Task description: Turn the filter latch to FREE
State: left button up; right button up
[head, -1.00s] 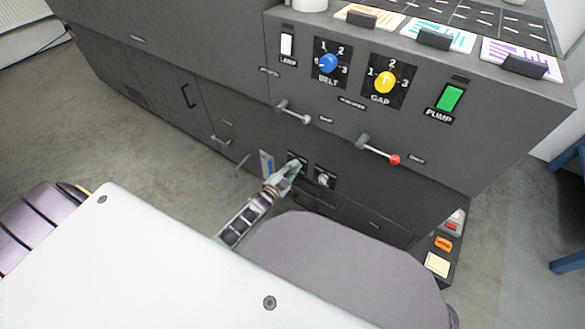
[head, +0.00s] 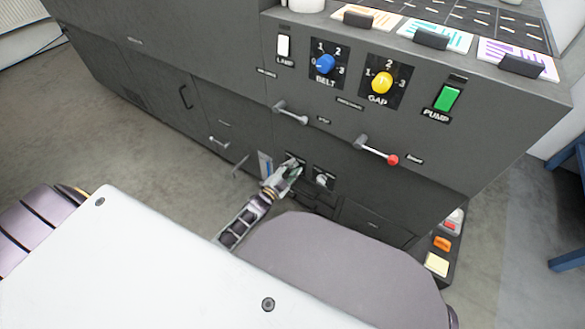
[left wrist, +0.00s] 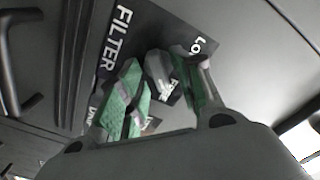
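The filter latch (left wrist: 158,72) is a small grey handle on a dark plate marked FILTER (left wrist: 121,38). LOCK lettering (left wrist: 202,46) is at the plate's upper right in the left wrist view, and a partly covered label is beside the handle. My left gripper (left wrist: 163,88) has its green-padded fingers apart, one on each side of the handle. I cannot tell whether either pad touches it. In the head view my left gripper (head: 287,174) is at the low front panel and hides the latch. My right gripper is not in view.
A second small knob (head: 322,180) is just right of my left gripper. Two levers (head: 290,113) (head: 377,151), a blue BELT dial (head: 325,64), a yellow GAP dial (head: 382,83) and a green PUMP switch (head: 447,97) are higher up. Floor is clear at left.

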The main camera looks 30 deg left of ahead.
pick_arm(q)
jog(key=s+a, duration=0.1)
jog(key=s, duration=1)
jog(key=shift+s+a, duration=0.15)
jog(key=shift+a, duration=0.15)
jog(key=shift+r, duration=0.1)
dwell(0.8)
